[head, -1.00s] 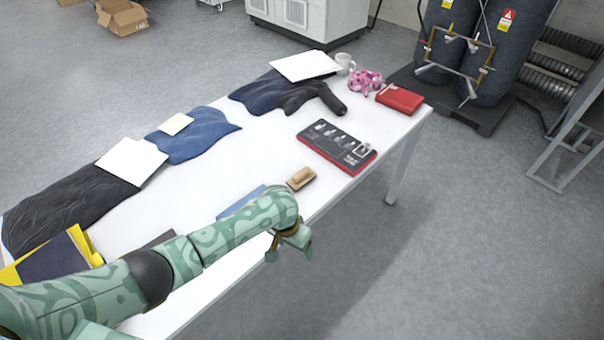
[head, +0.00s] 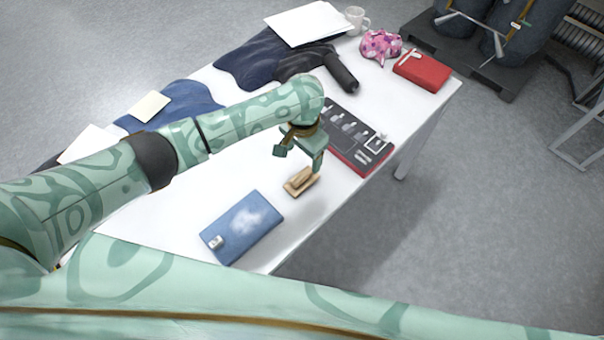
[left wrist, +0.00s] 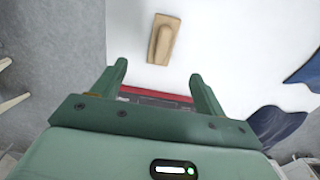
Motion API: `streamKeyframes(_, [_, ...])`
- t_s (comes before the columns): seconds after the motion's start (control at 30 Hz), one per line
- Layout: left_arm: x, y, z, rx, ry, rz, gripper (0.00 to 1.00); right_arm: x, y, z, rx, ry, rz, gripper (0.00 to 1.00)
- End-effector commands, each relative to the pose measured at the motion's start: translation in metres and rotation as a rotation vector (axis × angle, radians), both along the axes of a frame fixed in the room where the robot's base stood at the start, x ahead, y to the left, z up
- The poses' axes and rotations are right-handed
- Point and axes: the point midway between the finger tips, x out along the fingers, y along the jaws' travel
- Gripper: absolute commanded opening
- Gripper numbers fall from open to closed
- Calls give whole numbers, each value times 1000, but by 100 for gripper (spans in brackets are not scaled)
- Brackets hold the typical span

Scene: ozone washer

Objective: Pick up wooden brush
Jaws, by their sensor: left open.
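The wooden brush (head: 301,181) is a small tan block with a raised handle, lying on the white table (head: 160,215) near its front edge. My left gripper (head: 299,160) is open and empty, above the table just behind and over the brush in the head view. In the left wrist view the brush (left wrist: 163,39) lies on the white surface beyond the open fingertips (left wrist: 158,75), apart from them. My right gripper is not in view, though a large arm link of mine crosses the bottom of the head view.
A black and red tool case (head: 352,135) lies just right of the brush. A red box (head: 421,71), pink patterned cloth (head: 380,47), white mug (head: 355,19) and dark garments (head: 258,62) sit farther back.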

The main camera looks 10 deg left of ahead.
Motion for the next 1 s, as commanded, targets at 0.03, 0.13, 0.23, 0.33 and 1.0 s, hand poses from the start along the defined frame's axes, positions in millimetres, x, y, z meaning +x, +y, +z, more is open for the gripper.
streamKeyframes(0.03, [-1,0,-23,0,6,2,73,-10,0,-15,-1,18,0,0])
streamKeyframes(0.13, [0,0,-48,1,5,1,73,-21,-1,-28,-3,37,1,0])
streamKeyframes(0.23, [0,0,-66,1,3,0,73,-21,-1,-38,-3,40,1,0])
streamKeyframes(0.33, [0,0,-76,0,2,1,73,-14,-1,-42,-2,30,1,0])
streamKeyframes(1.0, [4,4,-129,-1,-2,0,73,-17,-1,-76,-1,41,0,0])
